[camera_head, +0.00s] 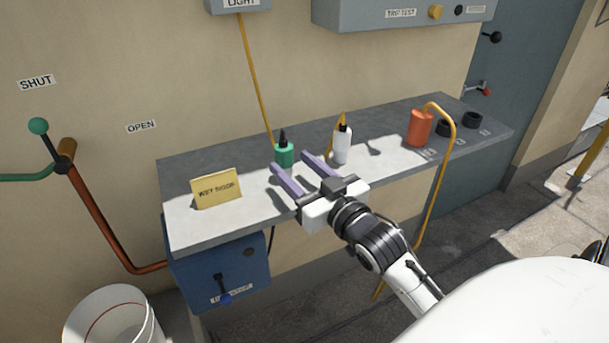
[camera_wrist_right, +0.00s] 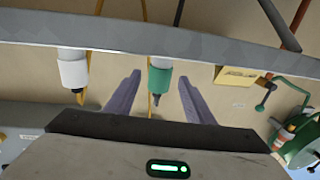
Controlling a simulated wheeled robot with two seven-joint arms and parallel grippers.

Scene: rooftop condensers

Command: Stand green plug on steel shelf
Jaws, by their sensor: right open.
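The green plug (camera_head: 284,154) stands upright on the grey steel shelf (camera_head: 240,150), its black tip pointing up. In the right wrist view, which looks upside down, the green plug (camera_wrist_right: 160,80) shows between the two finger tips with its black tip pointing down in the picture. My right gripper (camera_head: 290,163) is open and empty. Its purple fingers point at the green plug from the front, and I cannot tell whether the tips reach around it. The plug's lower part is partly hidden near the fingers. My left gripper is not in view.
A white plug (camera_head: 342,145) stands just right of the green one. A yellow sign (camera_head: 216,188) stands to the left. An orange plug (camera_head: 420,128) with a yellow cable and black sockets (camera_head: 472,119) are on the right. A blue box (camera_head: 220,268) hangs below the shelf.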

